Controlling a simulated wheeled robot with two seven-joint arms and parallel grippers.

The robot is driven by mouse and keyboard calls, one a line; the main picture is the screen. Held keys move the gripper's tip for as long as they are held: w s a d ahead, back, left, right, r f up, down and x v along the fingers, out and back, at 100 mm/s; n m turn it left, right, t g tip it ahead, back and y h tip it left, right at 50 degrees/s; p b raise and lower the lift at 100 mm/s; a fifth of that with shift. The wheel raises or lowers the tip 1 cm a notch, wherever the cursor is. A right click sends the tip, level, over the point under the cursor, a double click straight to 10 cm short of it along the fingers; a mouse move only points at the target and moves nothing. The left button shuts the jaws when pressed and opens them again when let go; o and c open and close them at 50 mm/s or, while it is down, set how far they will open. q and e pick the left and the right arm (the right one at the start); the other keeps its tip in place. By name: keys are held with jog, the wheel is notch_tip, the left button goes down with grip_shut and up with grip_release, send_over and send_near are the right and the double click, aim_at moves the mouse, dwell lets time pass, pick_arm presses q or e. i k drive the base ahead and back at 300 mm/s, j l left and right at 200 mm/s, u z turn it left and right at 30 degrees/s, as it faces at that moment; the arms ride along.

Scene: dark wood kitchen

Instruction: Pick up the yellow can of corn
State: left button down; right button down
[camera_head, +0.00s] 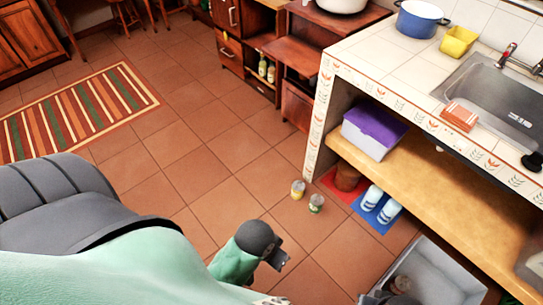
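The yellow can of corn (298,189) stands upright on the tiled floor near the foot of the tiled counter. A can with a green label (316,204) stands close beside it, to its right and nearer to me. My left gripper (281,262) is above the floor, below and left of the cans in the picture and apart from them. Its fingers are small and foreshortened, so its opening is unclear. I cannot make out my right gripper for sure; a dark shape at the bottom edge may be part of my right arm.
A grey bin (455,272) stands at the lower right. Under the counter are a purple-lidded box (375,128) on a wooden shelf, and a brown pot (347,178) and white-blue bottles (372,197) below it. Open floor lies left of the cans, with a striped rug (75,113) farther off.

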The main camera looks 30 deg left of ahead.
aim_at(298, 187)
jog(key=u, duration=0.6)
jog(key=i+j+z, duration=0.1)
jog(key=j+z, duration=0.15)
jog(key=z, duration=0.25)
jog(key=i+j+z, duration=0.1)
jog(key=j+z, duration=0.2)
jog(key=z, duration=0.2)
jog(key=j+z, duration=0.3)
jog(key=z, duration=0.2)
jog(key=j+z, duration=0.1)
jog(key=j, duration=0.5)
jog(key=k+j+z, duration=0.1)
jog(key=j, duration=0.55)
jog(key=k+j+z, duration=0.1)
jog(key=j, duration=0.5)
jog(key=k, duration=0.05)
